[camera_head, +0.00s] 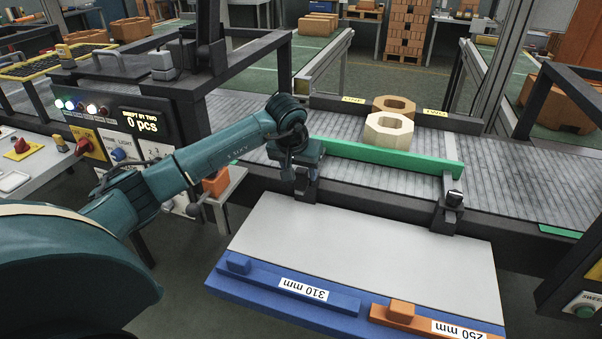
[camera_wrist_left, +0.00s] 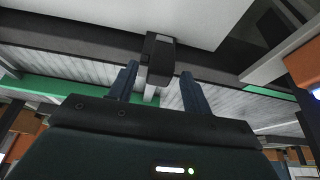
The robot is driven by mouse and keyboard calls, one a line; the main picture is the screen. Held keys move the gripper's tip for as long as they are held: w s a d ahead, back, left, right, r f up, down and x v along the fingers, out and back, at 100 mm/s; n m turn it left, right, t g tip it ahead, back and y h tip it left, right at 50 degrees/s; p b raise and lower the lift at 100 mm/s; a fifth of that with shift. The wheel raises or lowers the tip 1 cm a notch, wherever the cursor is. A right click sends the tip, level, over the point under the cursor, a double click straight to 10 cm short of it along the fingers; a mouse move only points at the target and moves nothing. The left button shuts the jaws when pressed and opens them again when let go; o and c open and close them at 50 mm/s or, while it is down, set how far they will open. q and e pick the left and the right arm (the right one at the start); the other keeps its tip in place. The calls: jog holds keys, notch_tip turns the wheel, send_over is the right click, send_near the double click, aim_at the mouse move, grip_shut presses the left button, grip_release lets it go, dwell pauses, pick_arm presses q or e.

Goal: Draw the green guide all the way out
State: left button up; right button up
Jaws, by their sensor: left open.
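The green guide (camera_head: 390,157) is a long bar lying across the near part of the grey conveyor. Its right end meets a dark bracket with a knob (camera_head: 453,199). The left end is partly hidden behind my left gripper (camera_head: 306,176), which is low over the left bracket (camera_head: 309,193) at the conveyor's near edge. In the left wrist view, the fingers of my left gripper (camera_wrist_left: 158,72) are apart, with a dark and light grey bracket piece (camera_wrist_left: 158,58) between them in the picture. I cannot tell whether they touch it. Part of the green guide (camera_wrist_left: 40,88) shows there too. My right gripper is not in view.
Two ring-shaped blocks (camera_head: 388,131) stand on the conveyor (camera_head: 240,115) behind the guide. In front is a pale board (camera_head: 365,240) with a blue 310 mm gauge (camera_head: 262,277) and an orange 250 mm gauge (camera_head: 385,312). A control panel (camera_head: 110,125) stands left.

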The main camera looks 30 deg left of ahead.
pick_arm(q)
jog(key=shift+x, duration=1.3)
jog(key=shift+c, duration=0.3)
grip_shut()
